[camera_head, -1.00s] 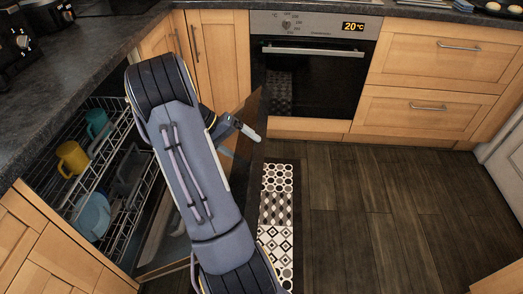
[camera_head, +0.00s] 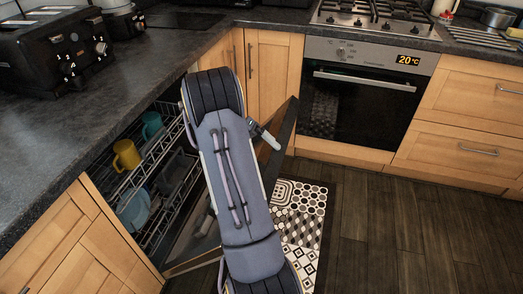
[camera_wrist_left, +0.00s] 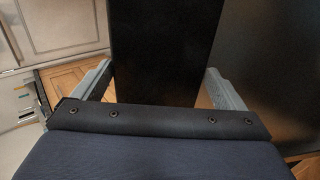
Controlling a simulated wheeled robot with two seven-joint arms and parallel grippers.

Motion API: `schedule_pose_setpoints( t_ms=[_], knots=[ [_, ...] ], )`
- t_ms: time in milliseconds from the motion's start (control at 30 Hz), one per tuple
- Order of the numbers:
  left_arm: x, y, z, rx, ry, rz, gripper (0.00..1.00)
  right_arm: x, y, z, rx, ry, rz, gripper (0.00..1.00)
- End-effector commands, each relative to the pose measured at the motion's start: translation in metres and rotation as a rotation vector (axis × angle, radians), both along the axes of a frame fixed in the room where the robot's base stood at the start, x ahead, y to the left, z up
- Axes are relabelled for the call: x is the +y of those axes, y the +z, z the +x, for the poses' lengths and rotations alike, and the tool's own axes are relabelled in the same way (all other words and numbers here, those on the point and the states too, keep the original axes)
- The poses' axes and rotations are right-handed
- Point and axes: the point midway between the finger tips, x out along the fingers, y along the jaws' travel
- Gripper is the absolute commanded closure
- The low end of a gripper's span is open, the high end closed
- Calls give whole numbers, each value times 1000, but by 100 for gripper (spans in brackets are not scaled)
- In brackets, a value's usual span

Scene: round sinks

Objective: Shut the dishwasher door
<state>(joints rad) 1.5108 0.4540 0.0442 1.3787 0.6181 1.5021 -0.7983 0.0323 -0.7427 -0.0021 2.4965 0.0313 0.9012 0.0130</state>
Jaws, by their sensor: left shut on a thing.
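The dishwasher (camera_head: 150,228) is under the counter at the left of the head view, with its racks showing inside. Its door (camera_head: 282,125) stands part-way open, its dark panel tilted up off the floor. My left arm crosses in front of the door and hides much of it. My left gripper (camera_head: 265,137) is at the door's edge. In the left wrist view the gripper's fingers (camera_wrist_left: 160,88) are on either side of a dark panel (camera_wrist_left: 160,45), the door, and are shut on it. My right gripper is not in view.
A yellow mug (camera_head: 126,155), a teal mug (camera_head: 152,126) and a light blue dish (camera_head: 133,208) are in the racks. A toaster (camera_head: 60,55) stands on the counter (camera_head: 110,110). The oven (camera_head: 355,100) is behind. A patterned mat (camera_head: 303,225) and clear wooden floor (camera_head: 390,235) lie to the right.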

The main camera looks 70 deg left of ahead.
Motion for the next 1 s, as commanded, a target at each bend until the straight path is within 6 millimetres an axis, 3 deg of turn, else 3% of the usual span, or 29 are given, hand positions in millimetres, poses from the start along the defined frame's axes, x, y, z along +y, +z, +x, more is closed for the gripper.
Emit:
schedule_pose_setpoints(
  t_ms=[100,333,700,1000],
  knots=[
    [3,-5,-6,16,9,8,0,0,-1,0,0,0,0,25],
    [4,-1,-8,16,8,7,0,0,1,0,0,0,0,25],
    [30,41,-39,10,7,8,0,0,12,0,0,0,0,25],
    [37,52,-48,8,6,6,0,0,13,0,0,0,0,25]
  ],
)
